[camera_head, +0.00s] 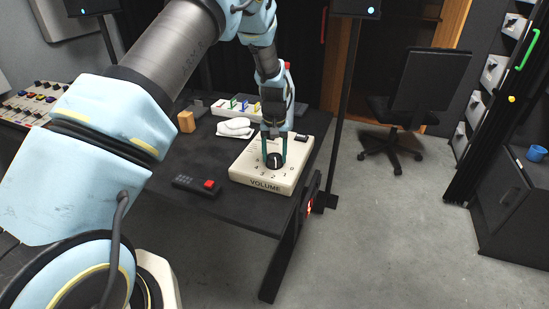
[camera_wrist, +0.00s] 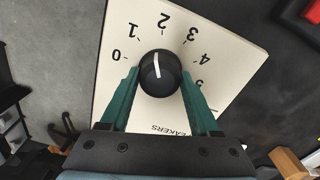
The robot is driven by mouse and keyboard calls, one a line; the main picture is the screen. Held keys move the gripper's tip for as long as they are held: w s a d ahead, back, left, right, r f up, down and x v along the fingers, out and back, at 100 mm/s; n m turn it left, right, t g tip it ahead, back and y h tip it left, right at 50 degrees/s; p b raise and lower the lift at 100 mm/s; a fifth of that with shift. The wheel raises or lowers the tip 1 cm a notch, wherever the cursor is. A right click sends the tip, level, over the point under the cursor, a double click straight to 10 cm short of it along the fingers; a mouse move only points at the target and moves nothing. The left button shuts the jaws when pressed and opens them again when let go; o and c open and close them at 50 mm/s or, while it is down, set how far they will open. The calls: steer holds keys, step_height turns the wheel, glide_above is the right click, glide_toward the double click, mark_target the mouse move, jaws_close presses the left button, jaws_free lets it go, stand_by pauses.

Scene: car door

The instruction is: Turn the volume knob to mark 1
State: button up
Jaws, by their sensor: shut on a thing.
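The black round volume knob (camera_head: 274,160) stands on the cream panel (camera_head: 245,172) labelled VOLUME, and also shows in the wrist view (camera_wrist: 160,80). Its white pointer line aims between marks 1 and 2, nearer to 2. Printed numbers ring the knob, with 0 (camera_wrist: 117,56), 1 (camera_wrist: 134,30) and 2 (camera_wrist: 162,20) on its left and upper side in the wrist view. My gripper (camera_head: 274,156) points down at the panel, its two green fingers shut on the knob from opposite sides. The fingers hide part of the panel's lower markings in the wrist view.
The panel sits on a black table (camera_head: 150,185). An office chair (camera_head: 425,85) stands apart at right.

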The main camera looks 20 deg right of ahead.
mark_target(274, 156)
steer(key=shift+n+b, duration=0.7)
steer(key=shift+n, duration=1.5)
steer(key=o, duration=1.4)
steer(key=shift+c, duration=0.2)
steer(key=shift+r, duration=0.15)
step_height(274, 156, up, 10)
steer(key=b, duration=0.2)
steer(key=shift+r+b, duration=0.25)
steer(key=shift+b, duration=0.15)
